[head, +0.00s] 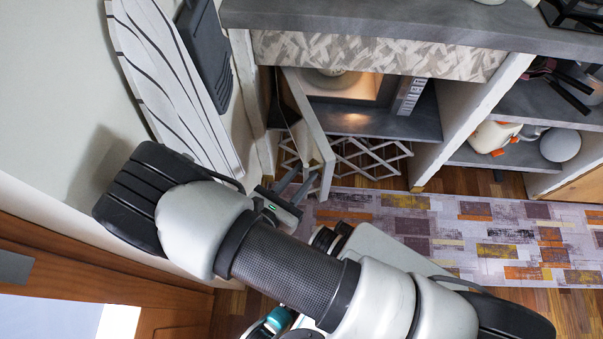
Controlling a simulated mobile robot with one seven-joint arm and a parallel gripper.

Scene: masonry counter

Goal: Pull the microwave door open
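The microwave (410,95) sits in a niche under the counter, its control panel on the right and its inside lit warm. Its door (312,125) stands swung well out from the left side of the lit opening, toward the camera. My gripper (296,186) is at the left of the door's outer end, close to it. Its two dark fingers show apart with a gap between them, and nothing is seen held. Whether a finger touches the door cannot be told. The door handle is not clearly seen.
A striped ironing board (175,85) and a dark panel (205,50) lean by the left wall. A white lattice rack (370,155) is below the microwave. Shelves on the right hold a kettle-like item (493,136). A patterned rug (480,235) covers open floor.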

